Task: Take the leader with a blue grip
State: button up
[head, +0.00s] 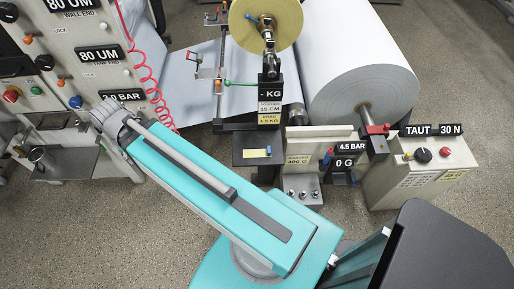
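A small pale yellow strip (256,153) with a blue end (269,150) lies on a dark flat ledge (245,161) below the post labelled "KG". It looks like the leader with the blue grip, but it is too small to be sure. My teal arm reaches across the lower middle toward the upper left, to the left of and below the ledge. My gripper is not visible, so its opening and contents cannot be seen.
A large white paper roll (358,82) stands behind the ledge. A yellow disc (265,22) sits above it. A control box (422,165) is at the right. A panel cabinet (75,70) with a red coiled hose (152,75) is at the left. Speckled floor shows lower left.

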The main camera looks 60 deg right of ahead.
aim_at(252, 153)
jog(key=z, duration=1.75)
jog(key=k, duration=1.05)
jog(key=u, duration=0.05)
